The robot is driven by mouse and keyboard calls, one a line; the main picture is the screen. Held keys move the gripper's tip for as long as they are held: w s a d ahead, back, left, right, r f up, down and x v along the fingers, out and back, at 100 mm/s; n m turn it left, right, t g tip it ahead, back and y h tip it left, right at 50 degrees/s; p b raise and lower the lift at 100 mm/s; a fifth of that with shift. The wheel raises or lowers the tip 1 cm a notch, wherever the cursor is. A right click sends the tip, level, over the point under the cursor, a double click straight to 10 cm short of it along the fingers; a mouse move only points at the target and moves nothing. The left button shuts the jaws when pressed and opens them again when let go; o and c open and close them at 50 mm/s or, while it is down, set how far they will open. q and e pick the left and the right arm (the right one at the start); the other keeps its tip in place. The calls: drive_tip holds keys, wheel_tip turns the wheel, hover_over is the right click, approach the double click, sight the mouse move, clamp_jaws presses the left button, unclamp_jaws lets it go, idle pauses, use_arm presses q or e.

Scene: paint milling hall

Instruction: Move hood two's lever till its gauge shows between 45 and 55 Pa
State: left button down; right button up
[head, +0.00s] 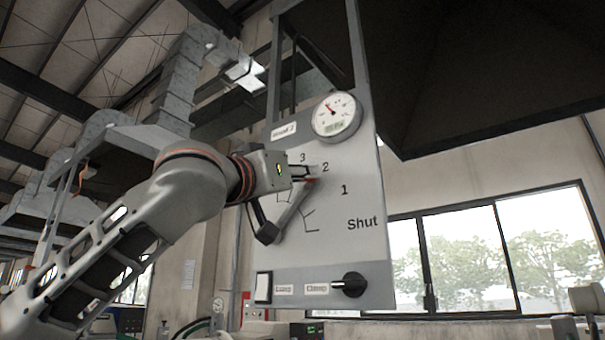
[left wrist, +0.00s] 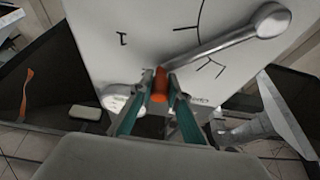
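Hood two's panel (head: 345,262) is a pale upright board labelled Hood 2, marked 3, 2, 1 and Shut. Its round gauge (head: 337,116) is at the top; a red needle points to the upper left, and its small greenish display is too small to read. The grey lever (head: 290,212) slants up to the right from its dark hub, its red end toward the 2. My left gripper (head: 310,172) is at that end. In the left wrist view, my left gripper's teal fingers (left wrist: 160,88) close around the red end of the lever (left wrist: 215,47). My right gripper is out of view.
A black knob (head: 354,285) and a white switch (head: 263,287) are low on the panel. A dark hood (head: 480,70) hangs at upper right, with windows (head: 470,260) below it. Metal ducts (head: 180,85) run behind my left arm.

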use_arm(q)
drive_tip(key=shift+w+a+r+n+y, duration=0.15)
drive_tip(key=shift+a+r+n+y, duration=0.2)
drive_tip(key=shift+n, duration=0.25)
drive_tip(key=a+n, duration=0.1)
drive_tip(key=n, duration=0.1)
drive_tip(key=w+a+r+n+t+y, duration=0.1)
drive_tip(key=w+a+r+n+y, duration=0.1)
drive_tip(key=n, duration=0.1)
drive_tip(key=shift+w+r+n+t+y, duration=0.2)
drive_tip(key=shift+n+t+y, duration=0.05)
drive_tip(key=shift+n+t, duration=0.05)
drive_tip(key=c, duration=1.9)
unclamp_jaws()
drive_tip(key=v, duration=1.2)
